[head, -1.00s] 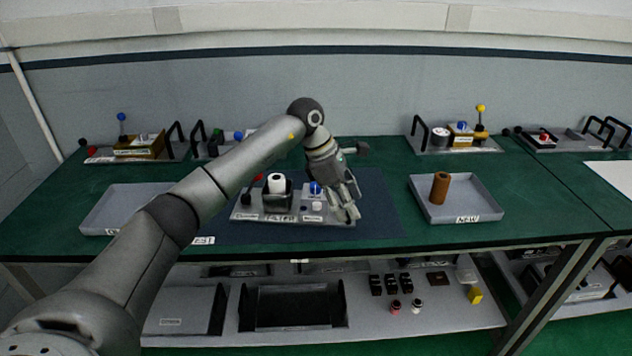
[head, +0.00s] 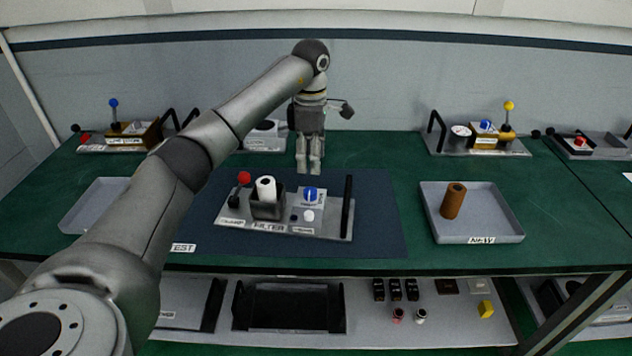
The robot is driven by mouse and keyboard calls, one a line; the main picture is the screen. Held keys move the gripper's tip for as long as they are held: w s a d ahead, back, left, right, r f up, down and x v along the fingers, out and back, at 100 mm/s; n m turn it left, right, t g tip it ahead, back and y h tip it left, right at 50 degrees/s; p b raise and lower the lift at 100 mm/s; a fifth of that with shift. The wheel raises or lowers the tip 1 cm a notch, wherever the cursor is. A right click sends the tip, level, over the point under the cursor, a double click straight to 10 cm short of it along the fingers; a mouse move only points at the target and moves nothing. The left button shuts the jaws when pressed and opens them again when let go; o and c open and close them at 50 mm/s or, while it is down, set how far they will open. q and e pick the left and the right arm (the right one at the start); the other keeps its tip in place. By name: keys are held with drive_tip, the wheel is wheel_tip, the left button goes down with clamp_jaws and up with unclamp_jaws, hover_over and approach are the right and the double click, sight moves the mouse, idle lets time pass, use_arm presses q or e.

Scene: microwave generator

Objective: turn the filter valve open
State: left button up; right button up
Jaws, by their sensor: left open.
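The filter module (head: 285,229) is a grey plate on the dark blue mat (head: 378,232). It carries a white cylinder (head: 266,189) in a dark holder, a red knob (head: 244,178) at its left, a small white button (head: 309,215) and a black handle (head: 347,206) at its right end. A blue knob (head: 310,194), which looks like the valve, sits right of the white cylinder. My left gripper (head: 309,172) points down behind the blue knob, apart from it, open and with nothing seen between its fingers. My right gripper is not in view.
A grey tray marked NEW (head: 499,220) holds a brown cylinder (head: 453,201) at the right. Another grey tray (head: 92,205) lies at the left, partly behind my arm. More modules stand along the back, including one with a yellow ball lever (head: 508,106).

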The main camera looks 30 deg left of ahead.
use_arm(q)
drive_tip(key=p, duration=0.1)
hover_over(310, 190)
drive_tip(key=f, duration=0.4)
drive_tip(key=shift+s+f, duration=0.1)
drive_tip(key=shift+s, duration=0.15)
drive_tip(key=f, duration=0.3)
drive_tip(key=shift+w+p, duration=0.25)
drive_tip(key=shift+p, duration=0.1)
drive_tip(key=shift+f, duration=0.95)
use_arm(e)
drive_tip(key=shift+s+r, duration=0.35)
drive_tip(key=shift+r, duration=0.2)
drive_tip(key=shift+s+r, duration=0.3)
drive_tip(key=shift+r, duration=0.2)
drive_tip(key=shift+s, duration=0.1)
use_arm(q)
drive_tip(key=c, duration=1.1)
drive_tip(key=shift+o, duration=0.2)
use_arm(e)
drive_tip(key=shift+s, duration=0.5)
